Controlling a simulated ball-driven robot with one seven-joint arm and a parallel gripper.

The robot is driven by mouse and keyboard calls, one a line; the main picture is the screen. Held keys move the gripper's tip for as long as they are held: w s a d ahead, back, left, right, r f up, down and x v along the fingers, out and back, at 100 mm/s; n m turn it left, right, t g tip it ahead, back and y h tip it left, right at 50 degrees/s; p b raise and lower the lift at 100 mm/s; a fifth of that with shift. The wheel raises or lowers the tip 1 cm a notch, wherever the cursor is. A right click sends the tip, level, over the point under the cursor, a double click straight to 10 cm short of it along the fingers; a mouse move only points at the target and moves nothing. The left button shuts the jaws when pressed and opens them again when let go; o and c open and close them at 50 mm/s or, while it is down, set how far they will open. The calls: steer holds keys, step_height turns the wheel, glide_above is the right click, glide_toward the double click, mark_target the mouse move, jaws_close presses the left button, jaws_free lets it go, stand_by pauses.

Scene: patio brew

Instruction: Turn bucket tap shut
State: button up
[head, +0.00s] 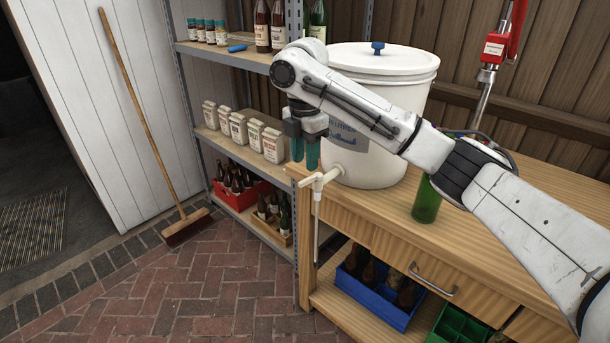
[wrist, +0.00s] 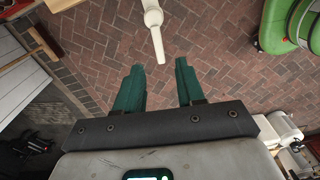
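The white lidded bucket (head: 392,90) stands on the wooden bench, partly hidden behind my arm. Its white tap (head: 319,184) sticks out low at the front, past the bench's left edge, with a thin white tube hanging below. My gripper (head: 305,166) points down just above the tap, close to the bucket's side. In the wrist view my two teal fingers (wrist: 158,68) are apart with nothing between them. A white part of the tap (wrist: 154,28) shows beyond the fingertips, above the gap; I cannot tell whether they touch. The handle's exact setting is unclear.
A green bottle (head: 427,200) stands on the bench under my arm. A blue crate (head: 372,300) of bottles sits on the lower shelf. A metal rack (head: 228,58) with bottles and cartons stands left. A broom (head: 153,125) leans on the white door. The brick floor is open.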

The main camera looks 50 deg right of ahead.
mark_target(305, 180)
steer(key=shift+f, duration=2.65)
steer(key=shift+c, duration=0.3)
jaws_close()
